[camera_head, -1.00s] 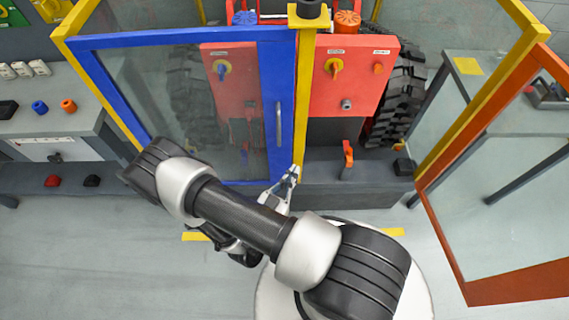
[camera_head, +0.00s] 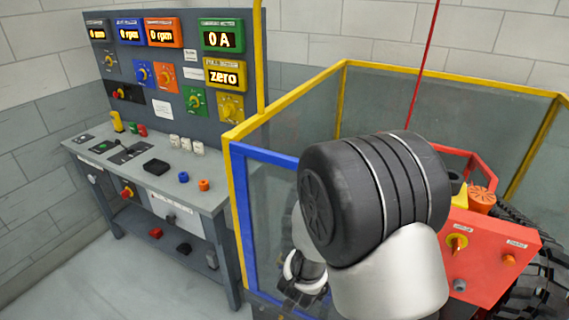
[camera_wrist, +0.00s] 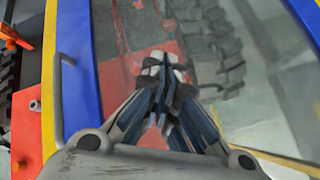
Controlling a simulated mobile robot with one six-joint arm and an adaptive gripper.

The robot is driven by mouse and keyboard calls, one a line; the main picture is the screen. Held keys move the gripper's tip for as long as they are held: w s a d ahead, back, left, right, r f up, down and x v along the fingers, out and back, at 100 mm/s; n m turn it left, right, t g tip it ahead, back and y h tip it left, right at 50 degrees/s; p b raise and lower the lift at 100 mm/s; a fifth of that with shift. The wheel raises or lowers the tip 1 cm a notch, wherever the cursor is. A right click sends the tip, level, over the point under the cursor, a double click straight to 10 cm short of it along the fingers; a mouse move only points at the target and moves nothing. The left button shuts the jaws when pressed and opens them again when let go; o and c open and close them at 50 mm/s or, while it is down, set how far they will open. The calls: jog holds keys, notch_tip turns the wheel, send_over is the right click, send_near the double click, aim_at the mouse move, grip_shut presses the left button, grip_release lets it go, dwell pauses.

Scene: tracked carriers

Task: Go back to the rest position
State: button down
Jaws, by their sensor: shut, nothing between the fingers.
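My gripper (camera_wrist: 165,75) shows in the wrist view with its fingers together and nothing between them. It points toward the glass of the blue-framed door (camera_wrist: 82,70), whose grey handle (camera_wrist: 60,100) is to the left of the fingers. I cannot tell the gap between fingertips and glass.
A red machine box (camera_head: 490,250) with knobs stands inside the yellow-framed enclosure (camera_head: 450,78). At the left is a grey workbench (camera_head: 205,190) with a control panel (camera_head: 150,75) showing lit displays. Open floor (camera_head: 75,275) lies in front of the bench.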

jog(key=s+a+r+n+y, duration=0.2)
jog(key=s+r+n+y, duration=0.15)
jog(key=r, duration=0.55)
jog(key=s+a+r+n+y, duration=0.1)
jog(key=s+r+n+y, duration=0.15)
jog(key=s+r, duration=0.45)
jog(key=s+d+r+n+g+h, duration=0.1)
jog(key=s+d+r+n, duration=0.1)
jog(key=s, duration=0.6)
jog(key=s+d+r+n+g+h, duration=0.2)
jog(key=s+d+r, duration=0.3)
jog(key=s, duration=0.3)
jog(key=shift+s+d+r+n, duration=0.15)
jog(key=shift+d+r+n, duration=0.25)
jog(key=shift+d, duration=0.45)
jog(key=shift+s+f, duration=0.1)
